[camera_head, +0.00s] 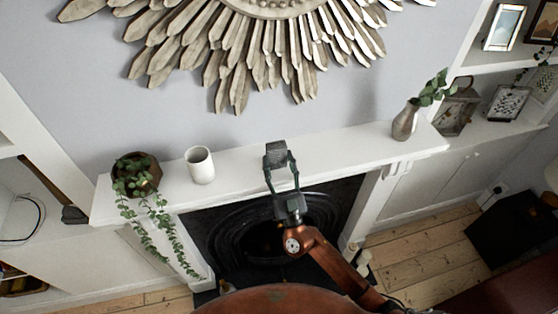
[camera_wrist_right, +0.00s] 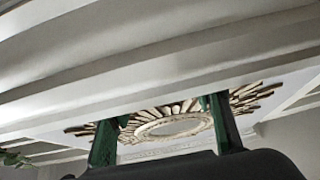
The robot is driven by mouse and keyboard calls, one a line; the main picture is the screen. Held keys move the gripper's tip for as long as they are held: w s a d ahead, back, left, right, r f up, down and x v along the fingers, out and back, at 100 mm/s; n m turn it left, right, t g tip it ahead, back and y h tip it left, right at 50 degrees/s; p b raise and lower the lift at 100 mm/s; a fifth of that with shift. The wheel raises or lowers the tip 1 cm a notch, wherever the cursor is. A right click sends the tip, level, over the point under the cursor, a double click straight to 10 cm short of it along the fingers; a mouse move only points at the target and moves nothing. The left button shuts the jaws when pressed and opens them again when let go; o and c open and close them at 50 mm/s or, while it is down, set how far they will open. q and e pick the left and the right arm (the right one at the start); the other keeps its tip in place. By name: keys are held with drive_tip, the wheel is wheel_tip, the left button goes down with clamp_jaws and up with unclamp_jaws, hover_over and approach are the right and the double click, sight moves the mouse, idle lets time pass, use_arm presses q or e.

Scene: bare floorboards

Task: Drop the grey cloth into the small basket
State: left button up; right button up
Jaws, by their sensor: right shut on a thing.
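My right gripper (camera_head: 279,160) reaches up to the front edge of the white mantel shelf in the head view. A small dark grey piece (camera_head: 276,148) at its fingertips looks like the grey cloth, though its folds are too small to make out. The gripper is shut on it, with the fingers spread some way apart. In the wrist view the two green fingers (camera_wrist_right: 163,115) show, but I cannot make out the cloth between them. My left gripper is not in view.
The mantel shelf (camera_head: 335,150) carries a brown pot with a trailing plant (camera_head: 136,175), a white cup (camera_head: 200,165) and a grey vase (camera_head: 405,119). A black fireplace (camera_head: 235,228) is below. Bare floorboards (camera_head: 425,255) lie to the right.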

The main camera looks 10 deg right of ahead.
drive_tip(key=o, duration=0.7)
drive_tip(key=shift+f, duration=0.1)
drive_tip(key=shift+c, duration=0.2)
drive_tip(key=o, duration=0.4)
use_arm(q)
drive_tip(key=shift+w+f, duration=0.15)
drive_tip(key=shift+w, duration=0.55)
use_arm(e)
drive_tip(key=shift+o, duration=0.2)
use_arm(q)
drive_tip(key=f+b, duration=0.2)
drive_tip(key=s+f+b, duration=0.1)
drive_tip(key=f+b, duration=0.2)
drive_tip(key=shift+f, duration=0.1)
use_arm(e)
drive_tip(key=v, duration=1.1)
drive_tip(key=shift+s, duration=0.45)
drive_tip(key=shift+f, duration=0.1)
